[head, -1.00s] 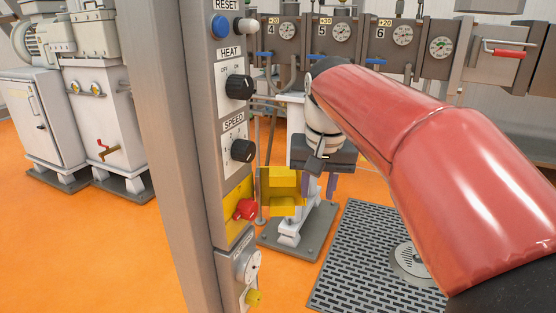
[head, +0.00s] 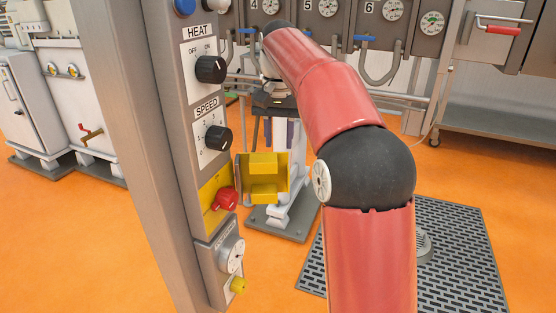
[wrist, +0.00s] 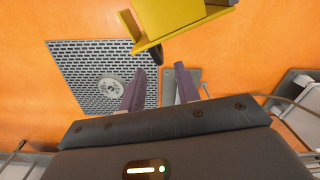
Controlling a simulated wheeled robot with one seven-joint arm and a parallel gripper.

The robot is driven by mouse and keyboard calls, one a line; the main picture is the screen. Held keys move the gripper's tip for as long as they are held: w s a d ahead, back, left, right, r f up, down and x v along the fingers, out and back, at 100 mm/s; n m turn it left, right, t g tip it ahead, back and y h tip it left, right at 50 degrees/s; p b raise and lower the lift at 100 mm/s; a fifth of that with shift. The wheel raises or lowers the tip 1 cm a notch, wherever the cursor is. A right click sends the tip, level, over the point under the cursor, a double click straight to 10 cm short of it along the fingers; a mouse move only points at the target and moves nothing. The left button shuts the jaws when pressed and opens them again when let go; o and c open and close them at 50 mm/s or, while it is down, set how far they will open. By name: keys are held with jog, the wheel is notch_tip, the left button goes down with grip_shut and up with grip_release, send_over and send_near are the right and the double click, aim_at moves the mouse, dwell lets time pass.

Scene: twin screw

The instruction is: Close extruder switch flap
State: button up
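The extruder switch flap (head: 263,190) is a yellow plate with box-like parts on it. It stands open, jutting right from the yellow switch plate beside the red knob (head: 228,199) on the post. The flap also shows at the top of the wrist view (wrist: 180,22), cut off by the frame edge. My gripper (head: 279,135) hangs fingers down, just above and seemingly behind the flap in the head view. In the wrist view its two purple fingers (wrist: 160,82) are apart with nothing between them. I cannot tell whether the gripper touches the flap.
The grey post (head: 150,130) carries the HEAT knob (head: 210,69), the SPEED knob (head: 218,138) and a lower dial (head: 236,256). A white stand (head: 285,205) is behind the flap. Gauged machinery lines the back; open orange floor lies between.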

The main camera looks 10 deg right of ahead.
aim_at(279, 160)
notch_tip(279, 160, down, 6)
jog(key=shift+f+b, duration=0.2)
jog(key=shift+b, duration=0.45)
jog(key=shift+c, duration=0.2)
grip_shut()
